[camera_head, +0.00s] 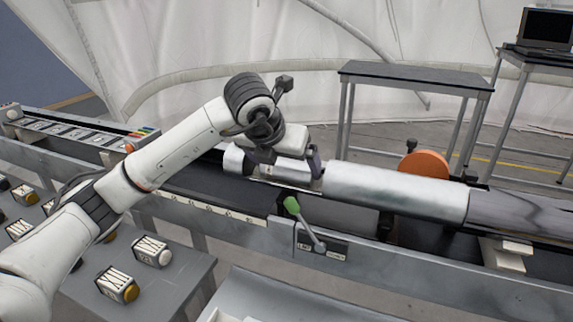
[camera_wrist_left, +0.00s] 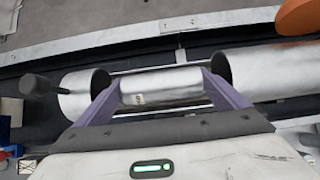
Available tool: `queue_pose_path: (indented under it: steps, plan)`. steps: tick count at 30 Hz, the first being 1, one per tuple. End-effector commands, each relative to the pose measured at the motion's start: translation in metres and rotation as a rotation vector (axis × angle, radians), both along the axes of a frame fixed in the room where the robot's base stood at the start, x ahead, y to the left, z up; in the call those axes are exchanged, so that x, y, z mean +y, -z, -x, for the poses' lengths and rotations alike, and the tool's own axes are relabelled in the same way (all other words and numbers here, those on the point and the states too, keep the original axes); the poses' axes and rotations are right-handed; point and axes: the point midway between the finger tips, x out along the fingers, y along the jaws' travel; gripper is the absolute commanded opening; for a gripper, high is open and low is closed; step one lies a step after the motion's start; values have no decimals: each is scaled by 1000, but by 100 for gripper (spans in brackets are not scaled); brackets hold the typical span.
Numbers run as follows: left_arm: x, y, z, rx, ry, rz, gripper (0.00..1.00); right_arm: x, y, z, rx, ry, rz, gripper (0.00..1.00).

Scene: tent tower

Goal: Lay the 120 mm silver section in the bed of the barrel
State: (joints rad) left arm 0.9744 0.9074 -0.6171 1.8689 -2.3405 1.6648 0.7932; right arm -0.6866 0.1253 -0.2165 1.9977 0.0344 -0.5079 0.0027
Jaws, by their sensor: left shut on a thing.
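My left gripper (camera_head: 288,167) is shut on a short silver section (camera_head: 291,172) at the barrel bed. In the left wrist view the purple fingers of my left gripper (camera_wrist_left: 165,92) clasp the two ends of the silver section (camera_wrist_left: 160,87). The section lies level, between a shorter silver piece (camera_wrist_left: 82,93) on the left and a long silver cylinder (camera_wrist_left: 272,72) on the right. The long cylinder also shows in the head view (camera_head: 395,190). The dark bed (camera_head: 340,213) runs beneath. I cannot tell whether the section touches the bed. My right gripper is not in view.
A green-knobbed lever (camera_head: 304,223) stands at the front of the bed. An orange disc (camera_head: 424,165) is behind the long cylinder. Several labelled blocks stand on a grey table (camera_head: 180,290) at the lower left. A dark-topped table (camera_head: 415,76) stands behind.

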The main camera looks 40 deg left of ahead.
Motion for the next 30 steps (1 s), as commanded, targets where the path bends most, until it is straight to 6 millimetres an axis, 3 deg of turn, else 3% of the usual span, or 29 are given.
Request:
queue_pose_path:
  steps: [16,17,26,30]
  plan:
    - [0,5,-1,-5,0,0,51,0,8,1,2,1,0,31]
    - [0,4,-1,-5,0,0,97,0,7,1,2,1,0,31]
    - [0,7,0,2,0,0,100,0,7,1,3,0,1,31]
    - [-2,-8,9,-4,1,-2,100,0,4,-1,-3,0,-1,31]
